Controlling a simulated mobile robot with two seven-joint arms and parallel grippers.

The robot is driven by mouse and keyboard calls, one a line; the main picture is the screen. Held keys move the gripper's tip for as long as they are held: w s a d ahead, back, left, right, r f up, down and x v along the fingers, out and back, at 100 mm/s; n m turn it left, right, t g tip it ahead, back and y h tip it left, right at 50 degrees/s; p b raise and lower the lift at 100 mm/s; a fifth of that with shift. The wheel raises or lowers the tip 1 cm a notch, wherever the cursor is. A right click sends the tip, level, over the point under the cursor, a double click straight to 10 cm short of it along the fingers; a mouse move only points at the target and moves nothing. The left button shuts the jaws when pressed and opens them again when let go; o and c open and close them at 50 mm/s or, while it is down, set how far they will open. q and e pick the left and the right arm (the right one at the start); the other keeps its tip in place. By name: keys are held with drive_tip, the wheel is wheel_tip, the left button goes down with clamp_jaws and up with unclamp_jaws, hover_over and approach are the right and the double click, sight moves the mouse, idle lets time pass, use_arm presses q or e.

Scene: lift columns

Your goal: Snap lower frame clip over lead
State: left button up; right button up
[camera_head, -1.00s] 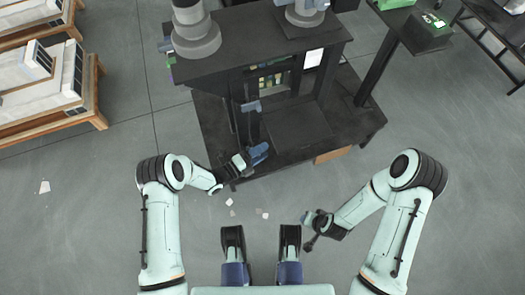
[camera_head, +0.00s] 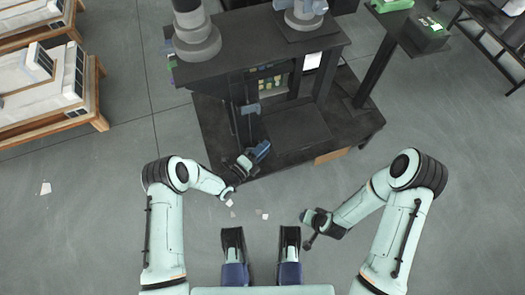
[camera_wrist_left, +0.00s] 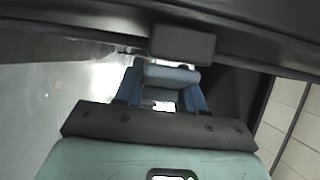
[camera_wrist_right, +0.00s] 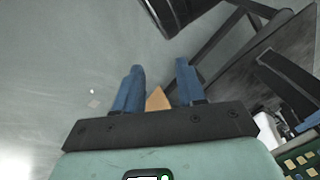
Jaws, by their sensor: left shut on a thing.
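My left gripper (camera_head: 261,150) is at the front left of the dark workstation, low by its frame post. In the left wrist view its blue fingers (camera_wrist_left: 163,92) are shut on a grey-blue rounded piece, which looks like the lower frame clip (camera_wrist_left: 172,77). A dark block (camera_wrist_left: 182,43) is just beyond it. A similar grey-blue clip (camera_head: 250,108) sits higher on the post. A thin dark line, perhaps the lead (camera_head: 234,122), runs down beside the post; whether it is inside the held clip cannot be told. My right gripper (camera_head: 307,217) is open and empty, away from the workstation.
The workstation's dark base plate (camera_head: 350,140) spreads under the frame, with a raised dark panel (camera_head: 298,133) on it. A tan block (camera_head: 332,156) is at its front edge. White scraps (camera_head: 264,214) lie on the floor. Pallets (camera_head: 90,115) stand at the left.

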use_arm(q)
drive_tip(key=shift+w+n+t+y, duration=0.2)
drive_tip(key=shift+n+t+y, duration=0.2)
drive_tip(key=shift+y, duration=0.1)
use_arm(e)
drive_tip(key=shift+s+a+r, duration=0.15)
drive_tip(key=shift+s, duration=0.2)
use_arm(q)
drive_tip(key=shift+a, duration=0.1)
drive_tip(key=o, duration=1)
drive_tip(key=shift+c, duration=0.2)
drive_tip(key=p+v, duration=0.2)
drive_tip(key=v, duration=1.1)
drive_tip(key=shift+p, duration=0.35)
use_arm(e)
drive_tip(key=shift+g+y, duration=0.5)
drive_tip(key=shift+g, duration=0.2)
drive_tip(key=s+r, duration=0.1)
drive_tip(key=s+a+r, duration=0.1)
drive_tip(key=s+a, duration=0.1)
drive_tip(key=s, duration=0.1)
drive_tip(key=shift+r, duration=0.4)
use_arm(q)
drive_tip(key=shift+s+a, duration=0.15)
